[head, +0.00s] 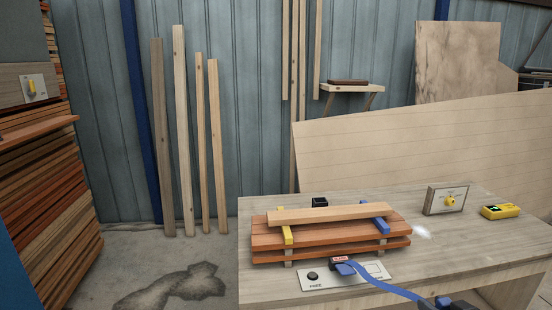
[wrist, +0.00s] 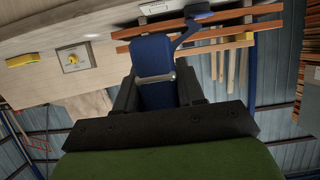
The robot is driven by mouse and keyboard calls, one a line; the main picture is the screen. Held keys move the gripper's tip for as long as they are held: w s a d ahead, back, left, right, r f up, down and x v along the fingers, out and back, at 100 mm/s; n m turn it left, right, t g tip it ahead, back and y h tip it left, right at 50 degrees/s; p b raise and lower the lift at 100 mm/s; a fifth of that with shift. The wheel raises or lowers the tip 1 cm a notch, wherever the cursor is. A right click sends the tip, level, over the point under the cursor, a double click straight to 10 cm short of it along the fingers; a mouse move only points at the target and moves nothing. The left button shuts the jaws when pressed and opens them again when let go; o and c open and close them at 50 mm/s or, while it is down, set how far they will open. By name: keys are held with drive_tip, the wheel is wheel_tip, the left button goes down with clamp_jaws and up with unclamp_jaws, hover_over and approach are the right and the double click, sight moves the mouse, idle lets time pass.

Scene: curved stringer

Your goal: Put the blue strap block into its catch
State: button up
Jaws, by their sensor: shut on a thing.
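My gripper (wrist: 156,75) is shut on the blue strap block (wrist: 153,58), which has a pale metal bar across it and sits between the two dark fingers. In the head view my gripper (head: 447,304) shows at the lower right, cut by the bottom edge. A blue strap (head: 385,283) runs from it leftward to a dark fitting with a red label (head: 337,262) at the bench front. I cannot tell for certain which fitting is the catch. Another dark fitting (head: 320,202) stands behind the plank stack.
Orange-brown planks (head: 330,231) lie stacked on the bench (head: 455,250) with a pale board on top, a yellow band at left and a blue one at right. A pale plate (head: 318,281) with a black knob lies in front. A switch box (head: 447,200) and yellow device (head: 500,211) stand right.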

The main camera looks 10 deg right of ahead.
drive_tip(key=w+a+f+n+y, duration=0.1)
drive_tip(key=w+a+f, duration=0.1)
drive_tip(key=a, duration=0.6)
drive_tip(key=w+a+f+n+y, duration=0.1)
drive_tip(key=a+f, duration=0.3)
drive_tip(key=a, duration=0.5)
drive_tip(key=w+a+f+n+y, duration=0.1)
drive_tip(key=w+a+f, duration=0.2)
drive_tip(key=a, duration=0.6)
drive_tip(key=shift+w+a+f+g+y, duration=0.15)
drive_tip(key=shift+f+g+y, duration=0.15)
drive_tip(key=shift+f, duration=0.15)
